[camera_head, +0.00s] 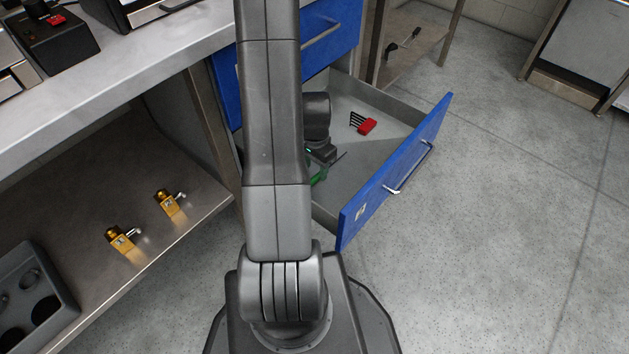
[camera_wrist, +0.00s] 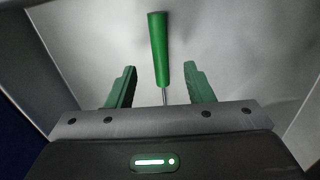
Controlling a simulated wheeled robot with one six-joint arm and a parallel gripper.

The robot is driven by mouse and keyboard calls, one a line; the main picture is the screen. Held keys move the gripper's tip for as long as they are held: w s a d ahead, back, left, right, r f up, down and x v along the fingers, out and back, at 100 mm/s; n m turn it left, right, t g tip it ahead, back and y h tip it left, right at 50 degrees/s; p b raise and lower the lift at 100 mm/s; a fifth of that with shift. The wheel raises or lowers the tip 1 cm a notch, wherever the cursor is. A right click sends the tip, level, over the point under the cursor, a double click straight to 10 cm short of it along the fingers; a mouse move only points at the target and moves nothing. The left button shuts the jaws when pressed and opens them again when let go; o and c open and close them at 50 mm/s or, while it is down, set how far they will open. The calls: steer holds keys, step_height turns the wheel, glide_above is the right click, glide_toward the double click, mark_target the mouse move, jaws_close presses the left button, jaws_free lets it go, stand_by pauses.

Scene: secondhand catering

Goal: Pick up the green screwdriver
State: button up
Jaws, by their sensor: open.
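The green screwdriver (camera_wrist: 159,48) lies on the drawer floor in the wrist view, its green handle pointing away and its thin metal shaft toward my gripper. My gripper (camera_wrist: 160,78) is open, with one green finger on each side of the screwdriver's line. The fingers appear apart from the handle, and the shaft's end is hidden behind the gripper body. In the head view my gripper (camera_head: 322,172) is inside the open drawer (camera_head: 392,128), partly covered by my arm. I cannot make out the screwdriver there.
A red-handled tool with several black prongs (camera_head: 366,126) lies in the drawer. The drawer's blue front (camera_head: 405,165) and grey side walls stand around my gripper. Two brass valves (camera_head: 168,203) and a grey holder (camera_head: 33,300) sit on the lower shelf.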

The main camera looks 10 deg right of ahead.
mark_target(315, 177)
step_height(315, 177, down, 4)
steer(key=shift+b, duration=0.55)
steer(key=shift+r, duration=0.1)
jaws_close()
